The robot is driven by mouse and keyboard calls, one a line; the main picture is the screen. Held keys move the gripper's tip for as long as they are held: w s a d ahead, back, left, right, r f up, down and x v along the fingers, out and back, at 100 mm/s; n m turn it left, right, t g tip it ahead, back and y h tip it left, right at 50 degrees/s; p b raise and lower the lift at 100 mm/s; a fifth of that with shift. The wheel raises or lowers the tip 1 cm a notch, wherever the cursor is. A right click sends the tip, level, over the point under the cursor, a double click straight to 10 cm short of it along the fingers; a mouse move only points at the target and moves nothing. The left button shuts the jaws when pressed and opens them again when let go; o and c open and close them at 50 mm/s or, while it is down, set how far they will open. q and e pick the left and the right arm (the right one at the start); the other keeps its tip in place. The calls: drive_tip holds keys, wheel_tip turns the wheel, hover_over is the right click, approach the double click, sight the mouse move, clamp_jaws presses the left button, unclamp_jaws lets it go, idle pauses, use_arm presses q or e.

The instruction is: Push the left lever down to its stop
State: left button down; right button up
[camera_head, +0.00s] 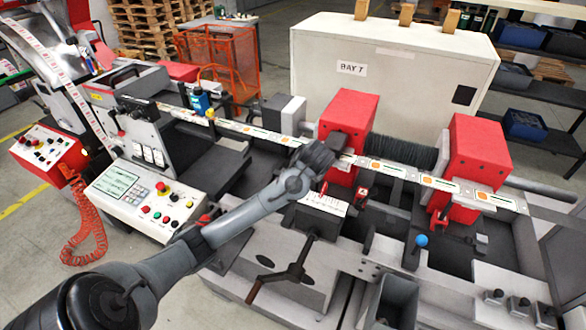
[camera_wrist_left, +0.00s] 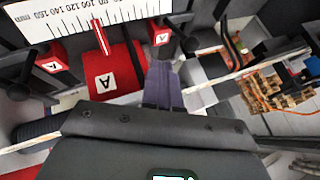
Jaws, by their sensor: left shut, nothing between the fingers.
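My left gripper (camera_head: 325,156) reaches in from the lower left and is at the front of the left red block (camera_head: 347,122), by the label strip. Its fingers are shut together and empty; they also show in the left wrist view (camera_wrist_left: 163,85), beside a red part marked A (camera_wrist_left: 108,78). I cannot clearly make out the left lever; the gripper and wrist hide part of this area. A lever with a blue knob (camera_head: 421,240) stands to the right, apart from the gripper. My right gripper is not in view.
A white millimetre scale (camera_head: 324,204) with a red pointer (camera_wrist_left: 100,37) lies close to the gripper. The label strip (camera_head: 408,173) crosses behind it. A second red block (camera_head: 470,165) stands right. A control panel (camera_head: 145,198) is at the left, a black crank (camera_head: 297,270) in front.

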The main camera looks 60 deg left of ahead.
use_arm(q)
drive_tip(key=w+a+f+p, duration=0.1)
drive_tip(key=a+f+p, duration=0.1)
drive_tip(key=a+f, duration=0.5)
drive_tip(key=shift+w+a, duration=0.2)
drive_tip(key=shift+a, duration=1.1)
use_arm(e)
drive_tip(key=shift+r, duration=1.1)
use_arm(q)
drive_tip(key=shift+f, duration=0.1)
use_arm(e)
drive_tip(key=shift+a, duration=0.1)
